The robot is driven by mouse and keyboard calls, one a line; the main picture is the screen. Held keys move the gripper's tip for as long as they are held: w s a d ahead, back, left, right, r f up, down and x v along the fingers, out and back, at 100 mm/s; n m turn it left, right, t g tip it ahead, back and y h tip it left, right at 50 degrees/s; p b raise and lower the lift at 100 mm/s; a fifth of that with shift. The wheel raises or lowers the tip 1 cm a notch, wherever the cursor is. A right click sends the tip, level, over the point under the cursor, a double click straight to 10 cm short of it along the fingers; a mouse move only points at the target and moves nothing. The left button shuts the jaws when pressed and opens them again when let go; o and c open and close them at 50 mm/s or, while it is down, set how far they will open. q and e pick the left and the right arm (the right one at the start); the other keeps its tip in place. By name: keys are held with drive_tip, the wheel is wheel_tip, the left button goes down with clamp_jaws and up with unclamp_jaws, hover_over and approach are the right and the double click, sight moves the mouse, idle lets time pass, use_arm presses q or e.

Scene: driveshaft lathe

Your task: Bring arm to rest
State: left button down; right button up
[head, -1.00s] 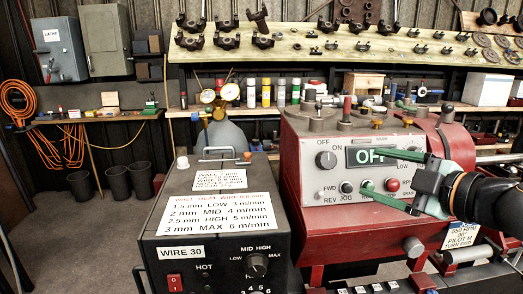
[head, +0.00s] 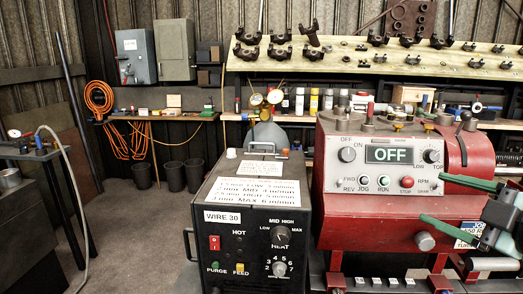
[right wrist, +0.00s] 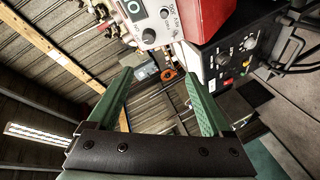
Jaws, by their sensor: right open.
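My right gripper (head: 445,205) is at the right edge of the head view, in front of the right side of the red lathe (head: 345,228). Its two green fingers are spread apart with nothing between them. The fingers also show in the right wrist view (right wrist: 155,108), open and empty. The lathe's control panel (head: 393,168) shows a display reading OFF and a row of buttons below it. The gripper is apart from the panel and its buttons. My left gripper does not show.
A black welder box (head: 250,245) labelled WIRE 30 stands left of the lathe. A dark bench (head: 30,152) with a gauge and hose is at far left. Several black bins (head: 173,174) stand by the back wall. Open floor (head: 140,225) lies between.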

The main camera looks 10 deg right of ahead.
drive_tip(key=w+a+f+m+g+y+p, duration=0.1)
drive_tip(key=w+a+f, duration=0.1)
drive_tip(key=a+f, duration=0.45)
drive_tip(key=w+a+f+m+g+y, duration=0.1)
drive_tip(key=a+f+y, duration=0.15)
drive_tip(key=f, duration=0.75)
drive_tip(key=w+a+f+m+y+p, duration=0.1)
drive_tip(key=w+a+f, duration=0.1)
drive_tip(key=a+f, duration=0.45)
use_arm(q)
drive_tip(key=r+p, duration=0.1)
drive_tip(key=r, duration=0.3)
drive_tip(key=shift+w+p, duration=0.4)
use_arm(e)
drive_tip(key=s+a+f+m+g+h, duration=0.1)
drive_tip(key=s+f+m, duration=0.3)
drive_tip(key=s+f, duration=0.5)
drive_tip(key=s+a+f+m+g+h, duration=0.2)
drive_tip(key=s+f, duration=0.7)
drive_tip(key=f, duration=0.6)
drive_tip(key=shift+s+a+f+m+g+h, duration=0.3)
drive_tip(key=shift+m+g+h, duration=0.35)
drive_tip(key=shift+m, duration=0.55)
